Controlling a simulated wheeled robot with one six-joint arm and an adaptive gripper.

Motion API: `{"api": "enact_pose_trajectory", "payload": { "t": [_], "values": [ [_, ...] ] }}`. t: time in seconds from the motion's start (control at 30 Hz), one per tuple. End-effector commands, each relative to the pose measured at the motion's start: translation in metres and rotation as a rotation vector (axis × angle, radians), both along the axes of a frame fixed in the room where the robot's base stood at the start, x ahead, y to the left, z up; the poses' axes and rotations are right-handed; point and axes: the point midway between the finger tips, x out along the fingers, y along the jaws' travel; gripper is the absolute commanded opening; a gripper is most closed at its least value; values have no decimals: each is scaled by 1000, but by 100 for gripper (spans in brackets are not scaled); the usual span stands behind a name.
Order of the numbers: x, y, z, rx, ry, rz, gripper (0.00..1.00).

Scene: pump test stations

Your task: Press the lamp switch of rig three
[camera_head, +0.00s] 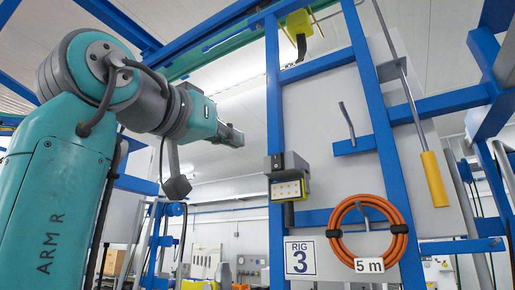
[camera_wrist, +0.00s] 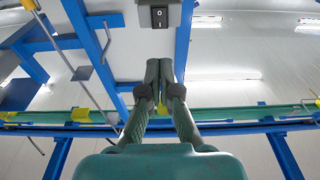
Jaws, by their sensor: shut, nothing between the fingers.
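The rig three lamp (camera_head: 287,178) is a grey box with a lit yellow face, fixed to a blue post above the sign "RIG 3" (camera_head: 301,258). In the wrist view its grey housing (camera_wrist: 137,14) is at the top edge, partly cut off. A black rocker switch (camera_wrist: 159,18) shows on it. My gripper (camera_wrist: 159,62) is shut and empty, its fingertips just below the switch in the wrist picture, apart from it. In the head view my gripper (camera_head: 238,137) is up and left of the lamp.
A coiled orange hose (camera_head: 340,236) marked "5 m" hangs right of the lamp. A yellow-handled tool (camera_head: 434,180) hangs further right. Blue frame posts and beams (camera_head: 274,90) surround the panel. A yellow item (camera_head: 299,22) hangs overhead. Open air lies between gripper and lamp.

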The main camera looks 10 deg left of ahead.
Motion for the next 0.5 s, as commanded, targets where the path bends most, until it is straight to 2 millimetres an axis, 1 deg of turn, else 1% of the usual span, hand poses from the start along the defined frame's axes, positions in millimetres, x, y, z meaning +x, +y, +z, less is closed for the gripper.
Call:
{"api": "enact_pose_trajectory", "payload": {
  "t": [0.17,0.5],
  "values": [
    [22,-9,3,-2,2,-4,0],
    [81,-31,12,-2,1,-5,0]
  ]
}}
